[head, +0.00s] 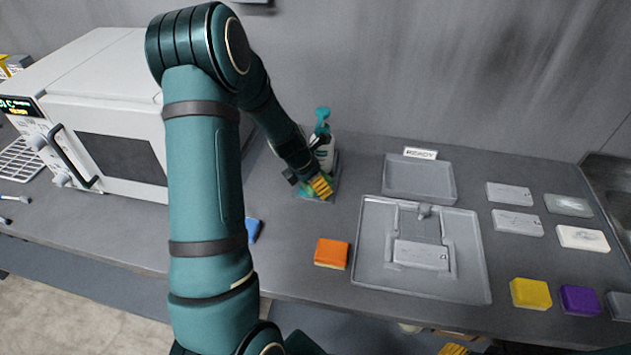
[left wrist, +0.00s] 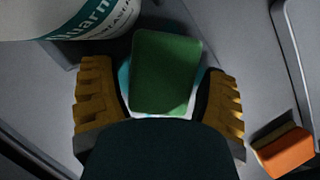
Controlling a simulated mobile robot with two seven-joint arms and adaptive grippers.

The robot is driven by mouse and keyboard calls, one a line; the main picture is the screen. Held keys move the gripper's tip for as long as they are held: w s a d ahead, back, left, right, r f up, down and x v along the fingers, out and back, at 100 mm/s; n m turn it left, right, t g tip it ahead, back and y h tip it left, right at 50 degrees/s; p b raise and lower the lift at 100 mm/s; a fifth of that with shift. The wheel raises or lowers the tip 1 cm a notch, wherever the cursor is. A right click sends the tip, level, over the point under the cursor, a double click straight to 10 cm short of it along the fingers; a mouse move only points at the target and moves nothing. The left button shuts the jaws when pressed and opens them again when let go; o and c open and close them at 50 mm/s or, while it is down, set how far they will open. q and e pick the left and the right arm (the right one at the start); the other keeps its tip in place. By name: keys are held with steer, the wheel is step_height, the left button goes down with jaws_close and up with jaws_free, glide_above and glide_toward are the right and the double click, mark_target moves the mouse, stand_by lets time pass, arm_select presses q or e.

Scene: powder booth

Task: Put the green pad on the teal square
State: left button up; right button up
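The green pad (left wrist: 165,75) shows in the left wrist view between my left gripper's yellow fingers, with a pale layer along its edge. A teal strip (left wrist: 123,78) of the teal square shows beside and below it; the pad seems to lie over the square, mostly covering it. My left gripper (left wrist: 160,98) is open around the pad, with narrow gaps at its sides. In the head view the left gripper (head: 320,187) is low at the counter by the bottle, hiding the pad. A bit of my right gripper (head: 453,349) shows at the bottom edge.
A white and teal bottle (head: 326,150) stands right behind the left gripper. An orange sponge (head: 332,253), a grey fixture tray (head: 373,270), a READY tray (head: 420,185), and yellow (head: 530,293) and purple (head: 579,299) blocks are to the right. A white oven (head: 100,105) is left.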

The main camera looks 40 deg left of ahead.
arm_select(q)
steer(key=shift+r, duration=0.25)
steer(key=shift+s+a+r+p, duration=0.1)
steer(key=shift+r+p, duration=0.25)
steer(key=shift+r, duration=0.15)
steer(key=s+a, duration=0.1)
steer(key=s, duration=0.2)
steer(key=s+a+b, duration=0.1)
steer(key=s, duration=0.3)
steer(key=s+a+b, duration=0.1)
steer(key=s, duration=0.3)
steer(key=shift+s+f, duration=0.15)
steer(key=shift+s+a, duration=0.1)
steer(key=shift+s, duration=0.1)
